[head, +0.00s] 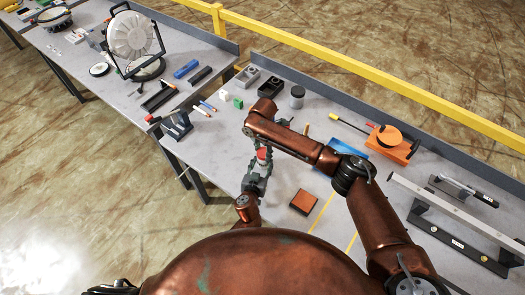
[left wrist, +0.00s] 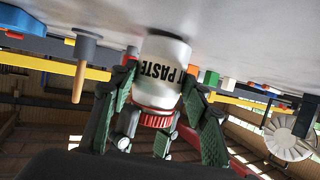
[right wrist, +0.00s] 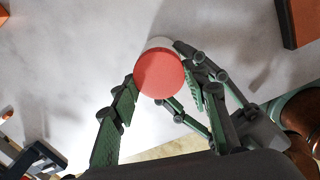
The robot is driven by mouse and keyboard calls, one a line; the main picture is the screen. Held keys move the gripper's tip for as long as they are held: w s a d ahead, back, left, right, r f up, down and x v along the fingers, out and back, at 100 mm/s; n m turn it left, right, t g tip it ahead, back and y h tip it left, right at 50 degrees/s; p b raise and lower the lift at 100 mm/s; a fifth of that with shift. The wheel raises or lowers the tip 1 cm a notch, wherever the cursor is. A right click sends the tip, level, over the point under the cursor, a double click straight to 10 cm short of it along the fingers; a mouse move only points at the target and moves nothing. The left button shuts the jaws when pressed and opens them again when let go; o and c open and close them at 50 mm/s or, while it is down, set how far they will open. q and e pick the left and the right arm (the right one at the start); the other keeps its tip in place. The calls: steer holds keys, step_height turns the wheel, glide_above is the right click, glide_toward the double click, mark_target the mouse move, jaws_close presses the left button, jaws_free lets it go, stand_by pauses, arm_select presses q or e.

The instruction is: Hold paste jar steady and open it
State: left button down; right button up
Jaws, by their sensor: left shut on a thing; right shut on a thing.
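The paste jar (left wrist: 165,60) has a white body lettered PASTE and a red lid (right wrist: 159,75). It stands upright on the grey bench, upside down in the left wrist view. In the head view only a small red part of the lid (head: 263,154) shows. My left gripper (left wrist: 155,80) is shut on the jar's body, a finger on each side. My right gripper (right wrist: 161,78) comes from above and is shut on the lid. In the head view my right arm partly hides this gripper and the jar.
An orange-brown block (head: 304,202) lies right of the jar. A black holder (head: 177,126) stands to the left. Grey bins (head: 270,87), a grey canister (head: 297,96) and a green cube (head: 238,103) are farther back. An orange device (head: 385,143) and a level (head: 456,242) lie to the right.

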arm_select(q)
steer(key=shift+d+r, duration=0.35)
steer(key=shift+d, duration=0.15)
arm_select(e)
steer(key=n, duration=0.3)
steer(key=a+n, duration=0.1)
steer(key=shift+s, duration=0.25)
steer(key=n, duration=0.4)
steer(key=shift+d, duration=0.15)
steer(key=n, duration=0.7)
steer(key=shift+w+d, duration=0.1)
steer(key=shift+w, duration=0.15)
steer(key=o, duration=0.9)
arm_select(q)
steer(key=shift+a, duration=0.1)
arm_select(e)
steer(key=o, duration=0.4)
steer(key=shift+d, duration=0.15)
steer(key=shift+c, duration=0.2)
arm_select(q)
steer(key=shift+a+f, duration=0.15)
arm_select(e)
steer(key=shift+d, duration=0.1)
steer(key=shift+w, duration=0.1)
